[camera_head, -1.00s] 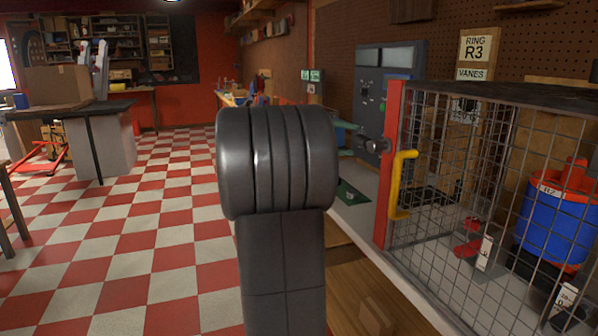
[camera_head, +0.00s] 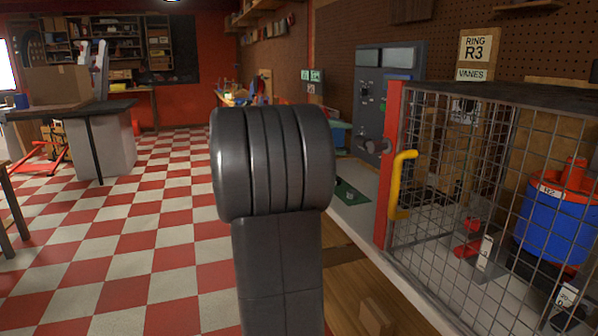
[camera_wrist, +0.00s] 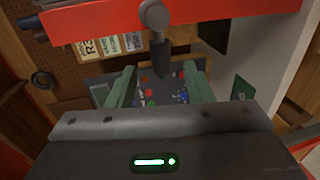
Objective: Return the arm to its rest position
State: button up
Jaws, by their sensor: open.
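My arm stands upright in the middle of the head view, and its dark rounded link hides the gripper there. In the wrist view my gripper (camera_wrist: 160,72) shows two green fingers spread apart, with nothing held between them. A grey knob on a stem (camera_wrist: 154,16) sticks out from a red bar (camera_wrist: 215,12) at the top of that view, just beyond the fingertips. I cannot tell whether the stem touches a finger. In the head view the red post (camera_head: 388,170) of the wire cage carries a yellow handle (camera_head: 402,185).
The mesh cage (camera_head: 470,190) stands on the bench at right, holding a blue and red bucket (camera_head: 555,225). A grey control cabinet (camera_head: 385,85) stands behind. A green mat (camera_head: 350,193) lies on the bench. The checkered floor (camera_head: 150,235) at left is open.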

aim_at(360, 145)
jog(key=x, duration=0.5)
jog(key=shift+d, duration=0.3)
jog(key=shift+w+d+p, duration=0.15)
jog(key=shift+p, duration=0.35)
jog(key=shift+f+n+g+p, duration=0.2)
jog(key=shift+n+g+p, duration=0.1)
jog(key=shift+n+p, duration=0.4)
jog(key=shift+f+n+p, duration=0.35)
jog(key=shift+n+p, duration=0.05)
jog(key=shift+f, duration=0.1)
